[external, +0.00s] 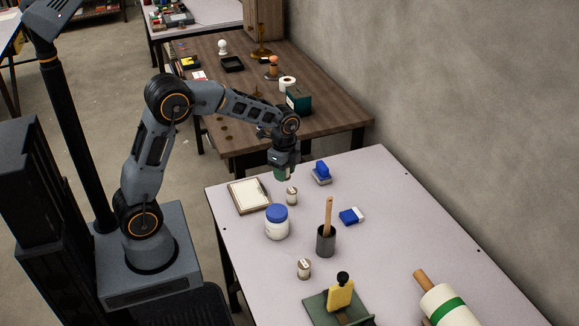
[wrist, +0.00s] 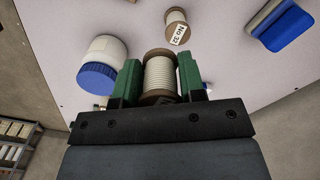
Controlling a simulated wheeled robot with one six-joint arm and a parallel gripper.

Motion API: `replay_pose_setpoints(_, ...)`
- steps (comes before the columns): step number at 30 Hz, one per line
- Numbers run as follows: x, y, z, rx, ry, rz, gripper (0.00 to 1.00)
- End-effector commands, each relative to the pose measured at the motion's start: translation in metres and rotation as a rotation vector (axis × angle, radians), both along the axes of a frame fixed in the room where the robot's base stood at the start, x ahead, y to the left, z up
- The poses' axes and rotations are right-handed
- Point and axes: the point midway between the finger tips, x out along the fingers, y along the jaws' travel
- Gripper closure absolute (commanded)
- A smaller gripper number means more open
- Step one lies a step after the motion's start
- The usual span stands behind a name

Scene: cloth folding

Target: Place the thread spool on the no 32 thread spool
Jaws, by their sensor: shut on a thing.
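My gripper (external: 283,172) hangs above the far part of the light table. In the wrist view its green fingers (wrist: 160,68) are shut on a thread spool (wrist: 160,78) with pale thread and brown ends. In the external view the fingers hide this spool. The no 32 thread spool (wrist: 176,27), with a paper label, stands apart from the held spool. In the external view it appears to be the small spool (external: 291,197) just below my gripper, between the blue-lidded jar and the blue-topped block.
Nearby are the blue-lidded jar (external: 276,228), a framed board (external: 249,196), a blue-topped block (external: 322,174) and a blue-and-white block (external: 351,216). A dark cup (external: 326,243) holds a tall wooden stick. Another small spool-like item (external: 304,269) stands nearer.

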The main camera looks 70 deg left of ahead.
Motion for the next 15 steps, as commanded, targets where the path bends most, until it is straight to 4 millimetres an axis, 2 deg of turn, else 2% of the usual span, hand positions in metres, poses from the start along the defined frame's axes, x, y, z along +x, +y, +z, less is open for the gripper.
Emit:
replay_pose_setpoints(4,0.013,0.002,-0.017,-0.001,0.001,0.000,0.86)
replay_pose_setpoints(15,0.026,0.004,-0.034,0.000,0.000,0.000,0.86)
